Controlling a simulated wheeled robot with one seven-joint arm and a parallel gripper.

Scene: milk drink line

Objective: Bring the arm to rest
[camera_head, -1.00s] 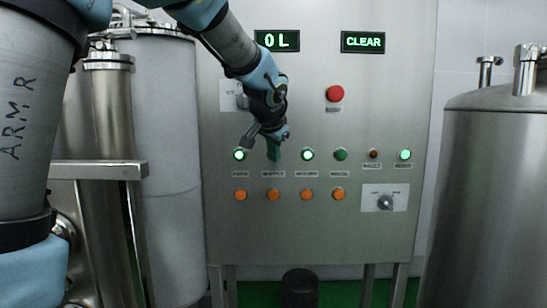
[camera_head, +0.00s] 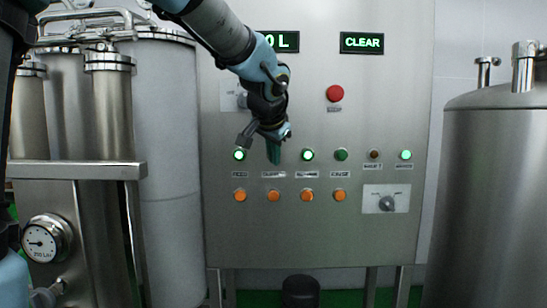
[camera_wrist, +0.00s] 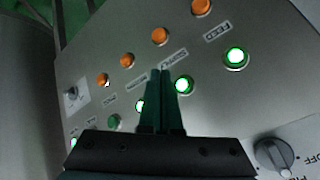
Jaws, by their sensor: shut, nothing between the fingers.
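My gripper (camera_head: 274,156) hangs in front of the upright steel control panel (camera_head: 300,235). Its dark green fingers are shut with nothing between them. In the head view they cover the second place in the upper button row. In the wrist view the closed fingers (camera_wrist: 162,85) point at the panel, and a lit green button (camera_wrist: 184,84) shows just right of them. I cannot tell whether the fingertips touch the panel. My arm comes in from the top left.
The panel has lit green buttons (camera_head: 307,154), orange buttons (camera_head: 306,195), a red button (camera_head: 334,93), a selector knob (camera_head: 386,203) and a CLEAR display (camera_head: 362,43). Steel pipework with a gauge (camera_head: 46,238) stands left. A steel tank (camera_head: 490,190) stands right.

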